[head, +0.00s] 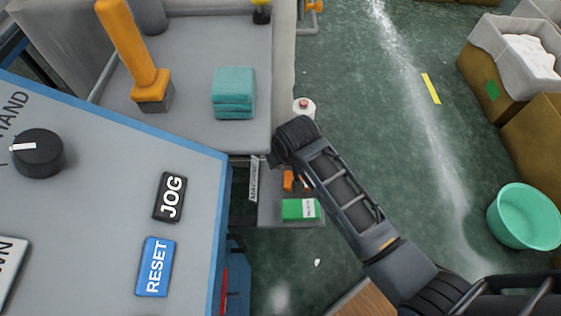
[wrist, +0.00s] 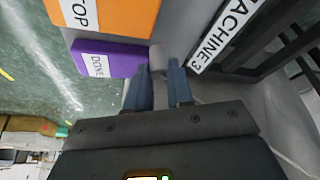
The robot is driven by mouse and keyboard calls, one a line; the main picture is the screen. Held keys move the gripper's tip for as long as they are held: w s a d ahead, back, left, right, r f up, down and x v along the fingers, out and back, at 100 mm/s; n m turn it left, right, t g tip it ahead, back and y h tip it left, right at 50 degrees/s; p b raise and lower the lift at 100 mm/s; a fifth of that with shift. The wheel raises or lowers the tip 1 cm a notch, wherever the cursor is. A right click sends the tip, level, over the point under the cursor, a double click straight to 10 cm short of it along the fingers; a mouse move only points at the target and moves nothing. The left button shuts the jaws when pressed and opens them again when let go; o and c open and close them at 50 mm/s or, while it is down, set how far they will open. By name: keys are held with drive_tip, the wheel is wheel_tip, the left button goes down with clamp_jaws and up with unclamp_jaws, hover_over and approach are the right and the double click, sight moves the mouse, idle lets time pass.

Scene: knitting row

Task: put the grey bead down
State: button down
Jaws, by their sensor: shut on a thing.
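In the wrist view my gripper (wrist: 157,75) has its two fingers close together, shut on a small grey bead (wrist: 157,58) between the tips. The bead is mostly covered by the fingers and blends with the grey surface behind it. The fingertips are beside a purple block (wrist: 110,58) and the MACHINE 3 label (wrist: 223,33). In the head view my own arm hides the gripper and the bead. I cannot tell whether the bead touches the surface.
An orange block (wrist: 125,15) sits beside the purple one. In the head view a small grey shelf (head: 275,207) holds a green block (head: 300,209). A teal stack (head: 233,92) and an orange-handled tool (head: 130,45) are on the grey top. A green basin (head: 525,215) stands on the floor at right.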

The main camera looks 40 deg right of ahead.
drive_tip(key=shift+f, duration=1)
drive_tip(key=shift+f, duration=0.15)
drive_tip(key=c, duration=1)
unclamp_jaws()
drive_tip(key=p+v, duration=0.2)
drive_tip(key=v, duration=1)
drive_tip(key=shift+r, duration=0.25)
